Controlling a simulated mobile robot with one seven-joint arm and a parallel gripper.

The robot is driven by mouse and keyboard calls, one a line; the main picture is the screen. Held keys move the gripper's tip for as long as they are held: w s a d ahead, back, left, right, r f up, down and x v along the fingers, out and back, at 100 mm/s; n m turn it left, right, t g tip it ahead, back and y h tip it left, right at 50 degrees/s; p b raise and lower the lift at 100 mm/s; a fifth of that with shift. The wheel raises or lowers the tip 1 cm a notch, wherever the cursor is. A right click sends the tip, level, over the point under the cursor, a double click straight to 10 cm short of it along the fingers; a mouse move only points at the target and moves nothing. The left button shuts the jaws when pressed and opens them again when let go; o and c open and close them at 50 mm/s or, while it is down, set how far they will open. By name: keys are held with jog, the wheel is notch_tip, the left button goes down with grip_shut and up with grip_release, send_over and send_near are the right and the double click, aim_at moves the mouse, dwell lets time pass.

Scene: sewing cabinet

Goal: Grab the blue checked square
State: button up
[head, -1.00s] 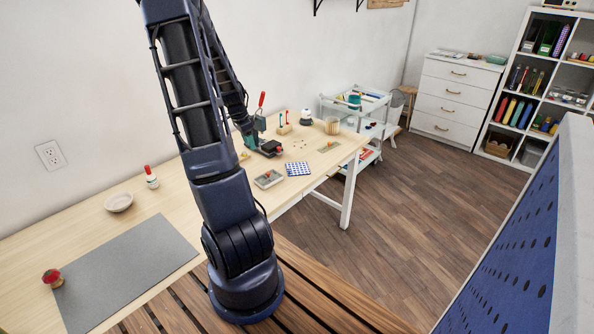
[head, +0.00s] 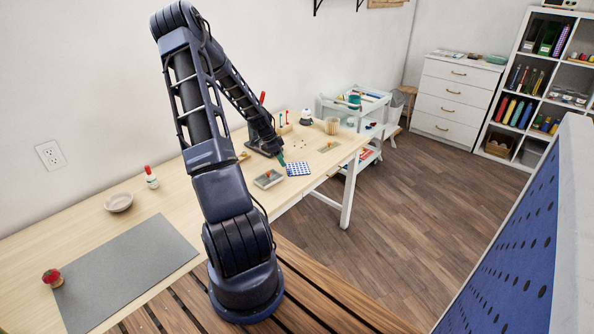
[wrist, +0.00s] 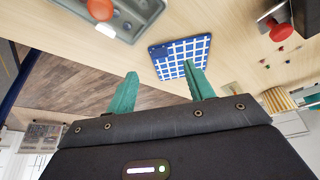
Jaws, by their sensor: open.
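The blue checked square (head: 297,169) lies flat on the wooden table near its front edge. In the wrist view the square (wrist: 178,60) is just beyond the fingertips, nearer the right finger, which overlaps its lower edge in the picture. My gripper (wrist: 160,80) has two green fingers spread apart with nothing between them. In the head view my gripper (head: 282,160) is just behind and left of the square, close above the table. The height of the fingertips over the square is hard to tell.
A grey tray (head: 267,179) with a red-orange item stands close left of the square. Small red-topped posts (head: 283,118), a wooden cup (head: 331,125) and a flat piece (head: 328,147) are further back. The table edge is close by in front.

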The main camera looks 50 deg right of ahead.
aim_at(287, 174)
jog(key=shift+x, duration=3.45)
jog(key=shift+s, duration=0.1)
jog(key=shift+r, duration=0.1)
jog(key=c, duration=1)
